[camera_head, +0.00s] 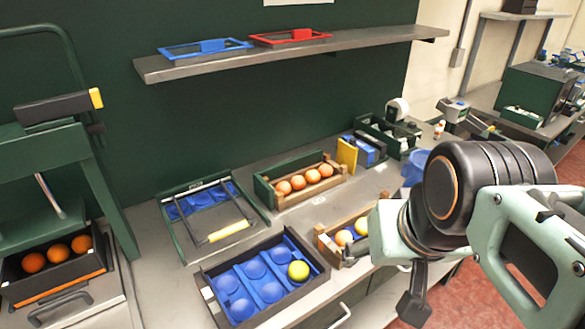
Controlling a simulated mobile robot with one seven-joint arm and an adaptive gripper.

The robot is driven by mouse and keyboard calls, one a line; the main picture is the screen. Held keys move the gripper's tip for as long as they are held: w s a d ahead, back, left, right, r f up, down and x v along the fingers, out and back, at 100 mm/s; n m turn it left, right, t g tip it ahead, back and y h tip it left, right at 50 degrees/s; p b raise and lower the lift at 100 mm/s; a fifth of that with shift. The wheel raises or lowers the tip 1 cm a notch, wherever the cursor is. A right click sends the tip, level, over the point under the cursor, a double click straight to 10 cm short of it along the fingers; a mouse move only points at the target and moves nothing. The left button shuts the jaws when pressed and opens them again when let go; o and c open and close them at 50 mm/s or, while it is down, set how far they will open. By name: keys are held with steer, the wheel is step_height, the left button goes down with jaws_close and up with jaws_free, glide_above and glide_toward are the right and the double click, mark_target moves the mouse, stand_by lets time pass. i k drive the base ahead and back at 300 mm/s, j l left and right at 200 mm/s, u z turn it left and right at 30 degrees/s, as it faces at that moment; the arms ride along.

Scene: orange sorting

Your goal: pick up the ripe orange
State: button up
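Three deep orange fruits (57,254) sit in a dark crate (12,291) at the far left. Several paler orange fruits (312,177) sit in a row in a wooden crate (264,192) at the middle of the bench. Yellow-orange fruits (344,237) sit in a smaller wooden crate (326,247), partly hidden by my arm. One yellow-green fruit (298,271) lies in a dark tray with a blue moulded insert (283,247). My gripper (412,302) is at the lower right, right of these containers. My arm partly hides it, so its opening and any contents cannot be told.
A tray with a yellow-handled frame (228,232) lies behind the blue-insert tray. A yellow block (346,154) and a blue cup (413,168) stand farther right. A shelf (290,52) juts from the back wall. A green machine frame (60,170) stands at left.

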mark_target(342, 236)
steer(key=i+l+u, duration=0.15)
steer(key=l, duration=0.25)
steer(key=i+l+u, duration=0.15)
steer(key=l, duration=0.25)
steer(key=i+l+u, duration=0.15)
steer(key=l, duration=0.25)
steer(key=i+l+u, duration=0.15)
steer(key=l, duration=0.3)
steer(key=i+l+u, duration=0.15)
steer(key=l, duration=0.3)
